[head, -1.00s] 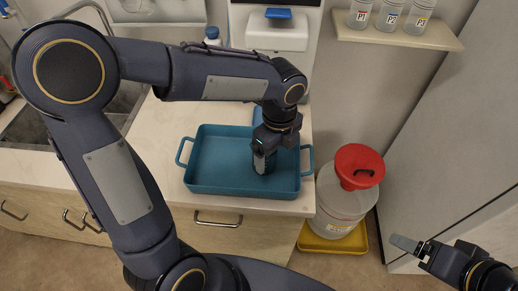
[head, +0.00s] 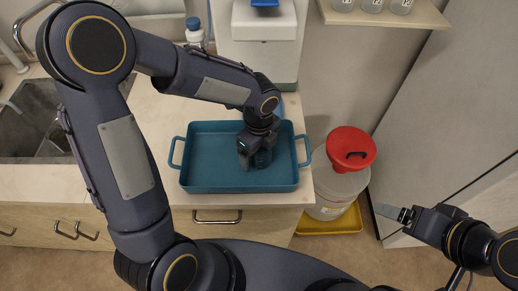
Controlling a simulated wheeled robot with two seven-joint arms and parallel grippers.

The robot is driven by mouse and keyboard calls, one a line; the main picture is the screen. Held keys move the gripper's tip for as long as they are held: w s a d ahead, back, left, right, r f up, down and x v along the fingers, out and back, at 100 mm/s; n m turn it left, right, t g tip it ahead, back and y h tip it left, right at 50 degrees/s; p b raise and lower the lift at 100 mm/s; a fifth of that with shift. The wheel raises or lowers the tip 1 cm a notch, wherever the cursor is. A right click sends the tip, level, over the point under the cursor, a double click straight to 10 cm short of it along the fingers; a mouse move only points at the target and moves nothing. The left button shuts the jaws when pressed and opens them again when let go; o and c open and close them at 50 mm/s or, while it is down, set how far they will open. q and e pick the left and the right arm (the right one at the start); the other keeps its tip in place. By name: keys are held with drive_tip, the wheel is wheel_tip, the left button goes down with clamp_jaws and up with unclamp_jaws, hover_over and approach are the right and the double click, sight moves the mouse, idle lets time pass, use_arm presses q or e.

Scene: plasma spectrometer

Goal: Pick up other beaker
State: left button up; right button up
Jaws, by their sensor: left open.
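No beaker can be made out in the head view. A blue tray (head: 205,183) with two side handles sits on the counter, and no object shows in the part of it that I can see. My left gripper (head: 252,165) points down over the right half of the tray and is open. It hides part of the tray floor, so I cannot tell whether anything is under it. My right gripper (head: 388,211) is low at the right, away from the counter; its jaw state is unclear.
A white instrument (head: 265,50) stands behind the tray. A sink (head: 30,120) is at the left. A waste container with a red lid (head: 350,148) stands in a yellow tray (head: 340,222) on the floor. A shelf (head: 400,15) holds several jars.

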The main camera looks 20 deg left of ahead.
use_arm(q)
drive_tip(key=c, duration=1.1)
drive_tip(key=shift+r, duration=0.1)
